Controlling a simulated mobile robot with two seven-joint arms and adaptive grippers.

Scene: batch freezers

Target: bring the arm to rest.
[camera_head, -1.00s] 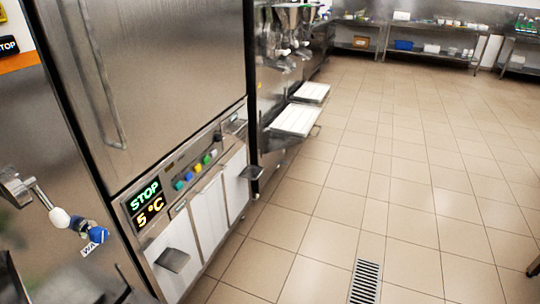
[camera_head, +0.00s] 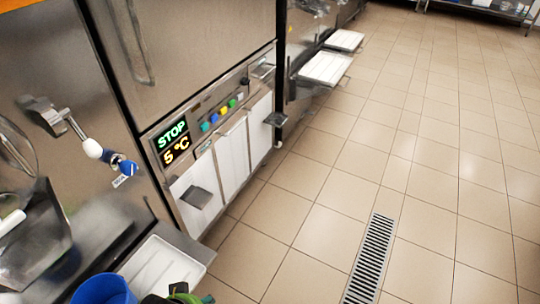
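Neither of my grippers shows in the head view, and no arm can be made out. A steel batch freezer (camera_head: 205,60) stands at the upper left. Its lit display (camera_head: 173,143) reads STOP and 5 °C, beside a row of coloured buttons (camera_head: 219,114). To its left is another steel machine front with a lever that has a white knob (camera_head: 92,149) and a blue knob (camera_head: 127,168).
A white tray (camera_head: 160,272) on a steel shelf, a blue container (camera_head: 104,290) and a partly cut-off green and black item (camera_head: 178,295) are at the bottom left. White trays (camera_head: 325,68) jut out farther back. The tiled floor (camera_head: 440,150) is clear, with a drain grate (camera_head: 371,258).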

